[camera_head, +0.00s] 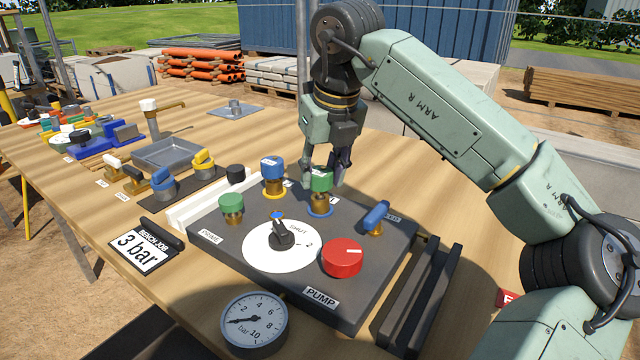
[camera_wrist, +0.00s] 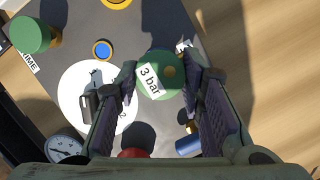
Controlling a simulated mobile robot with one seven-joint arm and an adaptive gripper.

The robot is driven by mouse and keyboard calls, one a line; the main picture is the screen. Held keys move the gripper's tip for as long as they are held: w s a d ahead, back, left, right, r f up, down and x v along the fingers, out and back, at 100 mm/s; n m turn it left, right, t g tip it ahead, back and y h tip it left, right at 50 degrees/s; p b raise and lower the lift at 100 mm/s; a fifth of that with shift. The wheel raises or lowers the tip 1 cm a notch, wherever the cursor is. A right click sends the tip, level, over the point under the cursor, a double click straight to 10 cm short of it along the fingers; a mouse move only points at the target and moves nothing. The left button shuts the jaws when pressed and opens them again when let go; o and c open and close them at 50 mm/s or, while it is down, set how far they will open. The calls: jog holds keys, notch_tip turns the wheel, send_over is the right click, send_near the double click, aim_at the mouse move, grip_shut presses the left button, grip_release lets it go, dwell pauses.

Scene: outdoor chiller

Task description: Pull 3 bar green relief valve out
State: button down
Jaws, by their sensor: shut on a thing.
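The green-capped relief valve (camera_head: 320,183) stands on the dark pump panel (camera_head: 365,285), with brass and a blue ring below its cap in the head view. In the wrist view its green cap (camera_wrist: 160,88) bears a white "3 bar" label. My gripper (camera_head: 326,172) comes down from above and is shut on this cap, one finger on each side. The wrist view also shows my gripper (camera_wrist: 163,85) around the cap. The lower end of the valve is partly hidden, so I cannot tell how deep it sits.
Close by are a blue-capped valve (camera_head: 272,168), another green-capped one (camera_head: 232,203), a blue lever (camera_head: 376,216), a white dial with black knob (camera_head: 282,238) and a red knob (camera_head: 342,257). A gauge (camera_head: 253,322) and "3 bar" card (camera_head: 142,247) lie in front.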

aim_at(317, 168)
jog(key=shift+r, duration=0.1)
jog(key=shift+r+p, duration=2.15)
jog(key=shift+r, duration=0.5)
jog(key=c, duration=1.6)
grip_release()
grip_shut()
